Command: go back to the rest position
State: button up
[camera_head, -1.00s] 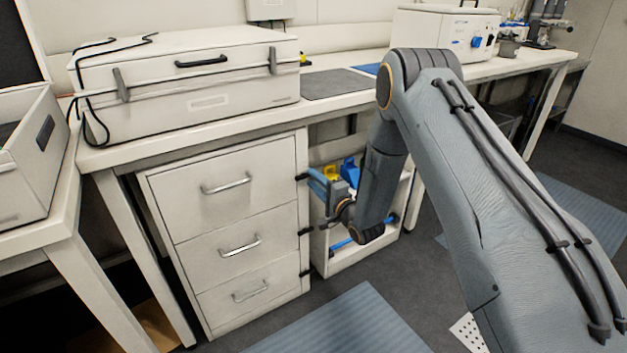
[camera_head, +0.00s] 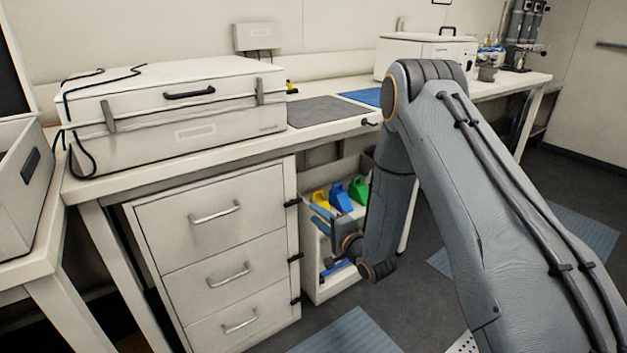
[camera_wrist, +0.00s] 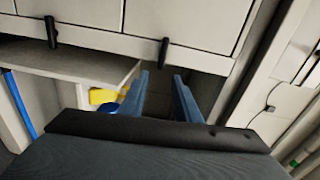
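My gripper (camera_head: 321,219) is low in front of the open shelf unit under the bench, beside the drawer cabinet. In the wrist view my gripper (camera_wrist: 163,92) shows two blue fingers standing apart with nothing between them. My arm comes in from the right and bends down at the elbow. The fingertips are near the cabinet's edge; whether they touch it cannot be told.
The drawer cabinet (camera_head: 214,262) is closed. The shelf unit (camera_head: 330,286) holds yellow (camera_head: 321,200), blue (camera_head: 340,197) and green (camera_head: 358,190) items. A large white case (camera_head: 180,118) and a blue mat (camera_head: 362,97) lie on the bench. Floor in front is open.

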jog(key=s+d+r+n+g+h+p, duration=0.6)
jog(key=s+d+r+h, duration=0.2)
jog(key=s+d+r, duration=0.4)
jog(key=s+d+r+n+g+p, duration=0.1)
jog(key=s+r+g, duration=0.2)
jog(key=s, duration=0.6)
jog(key=s+d+r+n+g+h+p, duration=0.1)
jog(key=s+d+r+n+g, duration=0.1)
jog(key=s, duration=0.7)
jog(key=s+d+r+n+g+p, duration=0.1)
jog(key=s+d+r+g+p, duration=0.1)
jog(key=s, duration=0.8)
notch_tip(320, 180, up, 3)
jog(key=shift+f+n+g, duration=0.1)
jog(key=shift+n+g, duration=0.3)
jog(key=shift+g, duration=0.4)
